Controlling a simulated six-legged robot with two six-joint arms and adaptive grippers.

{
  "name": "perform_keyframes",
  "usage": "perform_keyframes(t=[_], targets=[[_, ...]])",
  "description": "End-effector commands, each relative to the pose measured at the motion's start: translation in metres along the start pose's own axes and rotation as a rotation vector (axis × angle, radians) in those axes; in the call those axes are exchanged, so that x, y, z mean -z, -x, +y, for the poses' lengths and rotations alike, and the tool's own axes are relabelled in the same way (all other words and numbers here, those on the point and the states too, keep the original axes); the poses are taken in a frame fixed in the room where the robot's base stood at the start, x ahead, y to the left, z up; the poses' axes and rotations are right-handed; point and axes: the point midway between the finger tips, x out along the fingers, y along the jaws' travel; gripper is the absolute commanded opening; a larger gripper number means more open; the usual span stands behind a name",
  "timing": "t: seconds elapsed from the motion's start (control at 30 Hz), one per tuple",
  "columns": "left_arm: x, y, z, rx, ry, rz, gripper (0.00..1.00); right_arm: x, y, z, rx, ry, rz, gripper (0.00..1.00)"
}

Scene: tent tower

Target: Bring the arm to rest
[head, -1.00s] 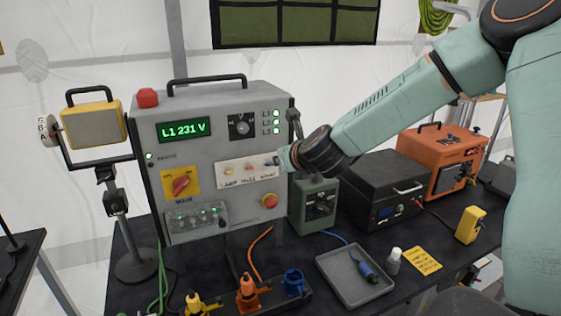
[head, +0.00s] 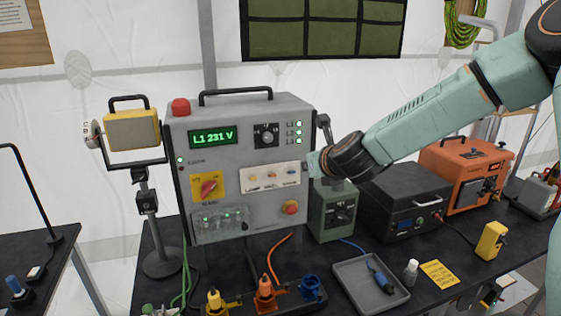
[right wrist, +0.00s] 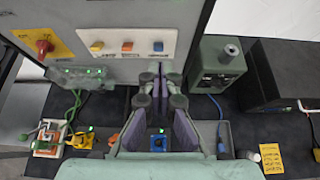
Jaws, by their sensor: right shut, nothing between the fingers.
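My right arm comes in from the right in the head view, and its gripper (head: 314,164) is beside the right edge of the grey control cabinet (head: 230,168). In the right wrist view the two fingers (right wrist: 161,85) are together with nothing between them, in front of the cabinet's lower right part. The row of small coloured switches (head: 272,176) on the cabinet is uncovered. The display reads L1 231 V. My left gripper is in neither view.
A green box (head: 333,212), a black case (head: 403,198) and an orange unit (head: 462,177) stand right of the cabinet. In front are coloured connectors (head: 265,287) and a grey tray (head: 345,272) with a blue plug. A yellow lamp-like unit (head: 131,131) stands left.

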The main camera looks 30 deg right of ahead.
Motion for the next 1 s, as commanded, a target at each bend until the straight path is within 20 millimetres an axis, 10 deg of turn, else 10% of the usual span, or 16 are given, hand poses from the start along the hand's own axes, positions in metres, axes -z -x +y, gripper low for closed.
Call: perform_keyframes(t=[0.33,0.63,0.87,1.0], targets=[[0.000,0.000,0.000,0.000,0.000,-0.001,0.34,-0.001,-0.001,0.000,0.002,0.120,-0.002,0.00],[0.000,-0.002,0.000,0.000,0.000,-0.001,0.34,0.011,0.007,0.018,-0.022,0.808,-0.015,0.00],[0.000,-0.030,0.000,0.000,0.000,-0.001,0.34,0.094,-0.002,0.051,-0.119,1.475,0.024,0.00],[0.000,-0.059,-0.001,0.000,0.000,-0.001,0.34,0.179,-0.009,0.074,-0.249,1.909,0.047,0.00]])
